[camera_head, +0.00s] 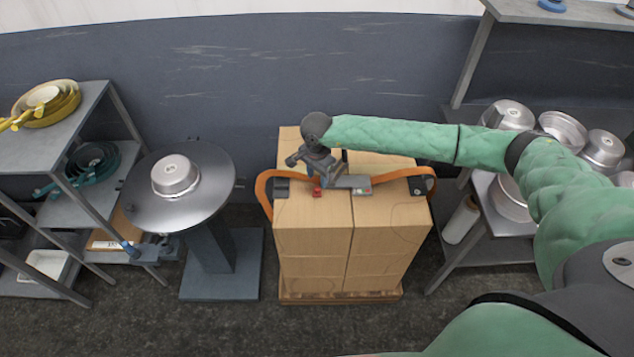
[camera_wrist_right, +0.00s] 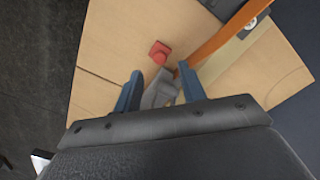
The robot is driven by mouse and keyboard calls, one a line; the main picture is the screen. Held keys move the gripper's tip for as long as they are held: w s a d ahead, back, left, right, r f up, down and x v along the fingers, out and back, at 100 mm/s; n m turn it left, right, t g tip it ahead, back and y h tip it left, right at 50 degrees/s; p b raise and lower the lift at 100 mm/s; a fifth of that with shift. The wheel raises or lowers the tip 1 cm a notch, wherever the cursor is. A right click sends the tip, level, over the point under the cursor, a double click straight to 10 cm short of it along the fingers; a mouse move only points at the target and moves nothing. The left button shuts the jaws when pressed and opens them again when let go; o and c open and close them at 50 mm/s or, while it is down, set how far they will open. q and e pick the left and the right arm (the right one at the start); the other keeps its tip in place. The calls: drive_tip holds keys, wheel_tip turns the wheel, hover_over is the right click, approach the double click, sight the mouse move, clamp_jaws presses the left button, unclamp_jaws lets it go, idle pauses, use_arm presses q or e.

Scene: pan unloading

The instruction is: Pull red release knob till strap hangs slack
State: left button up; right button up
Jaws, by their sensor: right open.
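The small red knob (camera_head: 317,192) sits on top of the stacked cartons, near their front edge. It also shows in the right wrist view (camera_wrist_right: 160,52), just beyond my fingertips and apart from them. The orange strap (camera_head: 390,175) crosses the carton tops and bows outward at both sides. In the wrist view the strap (camera_wrist_right: 228,36) runs up to the right. My right gripper (camera_head: 326,183) is over the cartons. Its blue fingers (camera_wrist_right: 160,84) are open, with a grey piece, perhaps the buckle, showing between them. My left gripper is not in view.
The cartons (camera_head: 315,240) stand on a wooden pallet (camera_head: 340,297). Left are a round pedestal table (camera_head: 215,200) with a metal pan (camera_head: 174,175) and a shelf (camera_head: 60,150) with yellow and green pans. Right is a rack (camera_head: 490,240) with several metal pans. Dark floor lies in front.

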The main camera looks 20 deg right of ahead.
sight(317, 188)
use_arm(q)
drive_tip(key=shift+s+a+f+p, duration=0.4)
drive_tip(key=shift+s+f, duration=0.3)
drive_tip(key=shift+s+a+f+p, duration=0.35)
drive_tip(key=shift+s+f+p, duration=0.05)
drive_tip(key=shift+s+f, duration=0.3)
use_arm(e)
drive_tip(key=shift+f, duration=2.25)
clamp_jaws()
